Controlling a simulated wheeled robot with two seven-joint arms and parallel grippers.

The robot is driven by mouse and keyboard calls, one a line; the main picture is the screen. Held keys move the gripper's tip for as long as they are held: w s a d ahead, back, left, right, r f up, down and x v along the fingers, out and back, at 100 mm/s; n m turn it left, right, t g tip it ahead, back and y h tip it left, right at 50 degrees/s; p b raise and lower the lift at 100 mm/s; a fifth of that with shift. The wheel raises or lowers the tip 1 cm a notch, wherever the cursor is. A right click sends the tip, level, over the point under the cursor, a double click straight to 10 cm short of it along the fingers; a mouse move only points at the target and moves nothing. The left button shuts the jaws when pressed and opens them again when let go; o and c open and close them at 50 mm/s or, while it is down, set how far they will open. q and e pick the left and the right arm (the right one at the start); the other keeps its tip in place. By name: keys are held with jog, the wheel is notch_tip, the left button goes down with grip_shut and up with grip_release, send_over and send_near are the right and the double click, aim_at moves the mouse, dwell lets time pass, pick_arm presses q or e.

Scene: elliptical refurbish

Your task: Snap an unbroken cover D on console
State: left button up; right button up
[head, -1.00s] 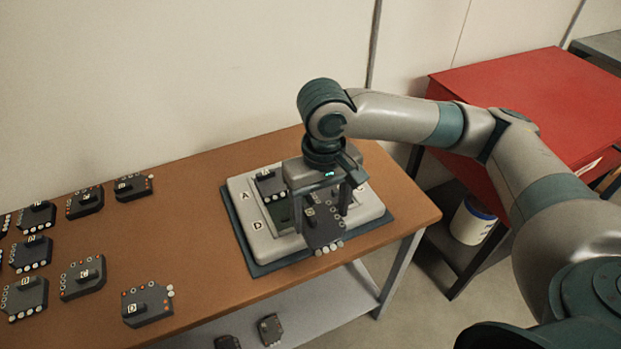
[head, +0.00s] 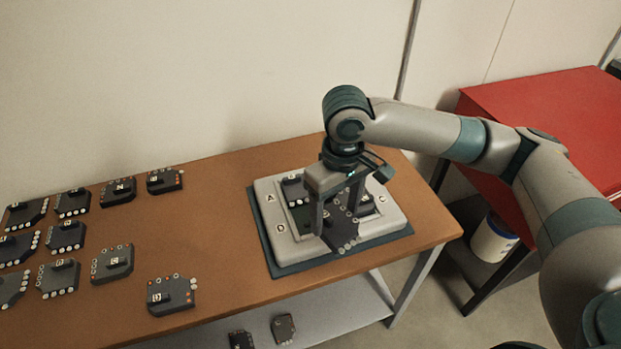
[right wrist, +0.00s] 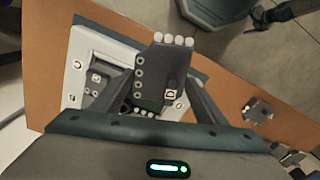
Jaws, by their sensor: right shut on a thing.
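The console (head: 268,193), a pale housing on a dark mat, sits at the table's right end. Letters A, D and C show on its rim. My right gripper (head: 340,220) points down over it, shut on a dark cover (head: 343,237). In the right wrist view the held cover (right wrist: 153,72) bears a letter D, with white studs along its outer edge and grey ones along one side. It looks whole. I cannot tell whether it touches the console. Another cover (head: 294,188) sits in the console near A, and a dark part (head: 366,203) shows near C. The left gripper is out of view.
Several dark lettered covers stand on the left of the table, including another marked D (head: 172,296) near the front edge. Two parts (head: 284,328) lie on the lower shelf. A red cabinet (head: 545,120) and a white bucket (head: 493,240) stand at right.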

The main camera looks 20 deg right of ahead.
pick_arm(q)
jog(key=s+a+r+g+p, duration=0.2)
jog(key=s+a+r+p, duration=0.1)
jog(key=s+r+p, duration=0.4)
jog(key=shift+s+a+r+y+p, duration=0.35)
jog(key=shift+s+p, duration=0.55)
jog(key=shift+p, duration=0.3)
pick_arm(e)
jog(key=w+a+n, duration=0.2)
jog(key=w+n, duration=0.6)
jog(key=n, duration=0.6)
jog(key=shift+w+a+f+n, duration=0.2)
jog(key=shift+w+a+n, duration=0.1)
jog(key=shift+w+a, duration=0.05)
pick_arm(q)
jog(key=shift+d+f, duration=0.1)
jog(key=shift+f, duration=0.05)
pick_arm(e)
jog(key=shift+f, duration=0.15)
pick_arm(q)
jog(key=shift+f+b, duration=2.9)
jog(key=shift+b, duration=0.2)
pick_arm(e)
jog(key=shift+f, duration=2.75)
